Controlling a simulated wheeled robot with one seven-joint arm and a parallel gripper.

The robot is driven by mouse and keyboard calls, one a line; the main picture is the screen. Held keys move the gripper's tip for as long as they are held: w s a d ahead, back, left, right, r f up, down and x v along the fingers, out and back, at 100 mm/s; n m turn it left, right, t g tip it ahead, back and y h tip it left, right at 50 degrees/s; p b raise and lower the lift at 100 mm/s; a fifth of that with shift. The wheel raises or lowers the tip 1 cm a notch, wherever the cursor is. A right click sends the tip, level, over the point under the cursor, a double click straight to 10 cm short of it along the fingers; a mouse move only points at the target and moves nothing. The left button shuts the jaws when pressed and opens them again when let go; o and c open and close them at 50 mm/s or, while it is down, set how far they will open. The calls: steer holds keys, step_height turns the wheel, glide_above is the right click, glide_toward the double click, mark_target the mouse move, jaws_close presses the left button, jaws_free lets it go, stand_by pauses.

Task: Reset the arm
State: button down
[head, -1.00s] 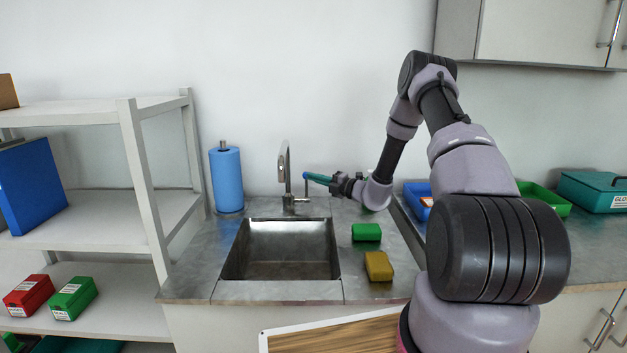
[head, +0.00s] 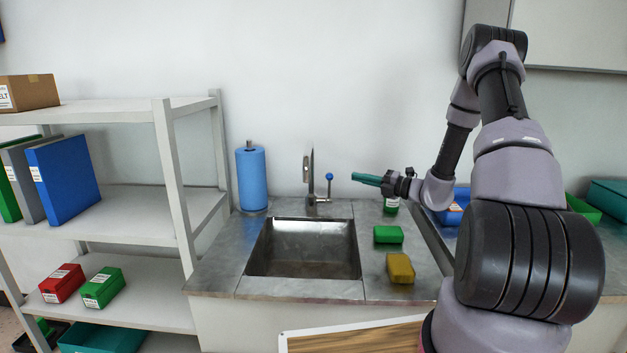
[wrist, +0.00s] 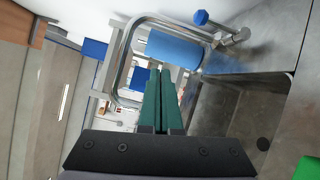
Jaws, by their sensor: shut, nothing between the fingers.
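My gripper (head: 366,179) is at the end of my arm, above the counter to the right of the faucet (head: 313,180), its teal fingers pointing left. The fingers also show in the wrist view (wrist: 161,85), closed together with nothing between them. In the head view the fingertips are apart from the faucet's blue-tipped lever (head: 329,178). In the wrist view the faucet spout (wrist: 130,50) curves close around the fingertips; whether they touch, I cannot tell.
A sink (head: 303,247) lies below the faucet. A blue paper roll (head: 251,178) stands left of it. Green (head: 388,234) and yellow (head: 400,268) sponges lie to the right. A shelf (head: 172,170) is at left.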

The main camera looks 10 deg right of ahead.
steer(key=s+a+r+n+g+h, duration=0.2)
steer(key=s+a+r+n+g, duration=0.3)
steer(key=s+r+n, duration=0.4)
steer(key=s+a+r+n+g+h, duration=0.1)
steer(key=s+a+r+n+g, duration=0.4)
steer(key=s+r+n, duration=0.45)
steer(key=s+d+r+n+t+h, duration=0.3)
steer(key=s+n+h, duration=0.1)
steer(key=s+n, duration=0.4)
steer(key=s+d+r+n+t+h, duration=0.2)
steer(key=s+d+r+n+h, duration=0.2)
steer(key=s+n, duration=0.3)
steer(key=shift+s+d+r+n+t+h, duration=0.2)
steer(key=shift+s+n+t+h, duration=0.3)
steer(key=shift+n, duration=1.25)
steer(key=shift+w, duration=0.1)
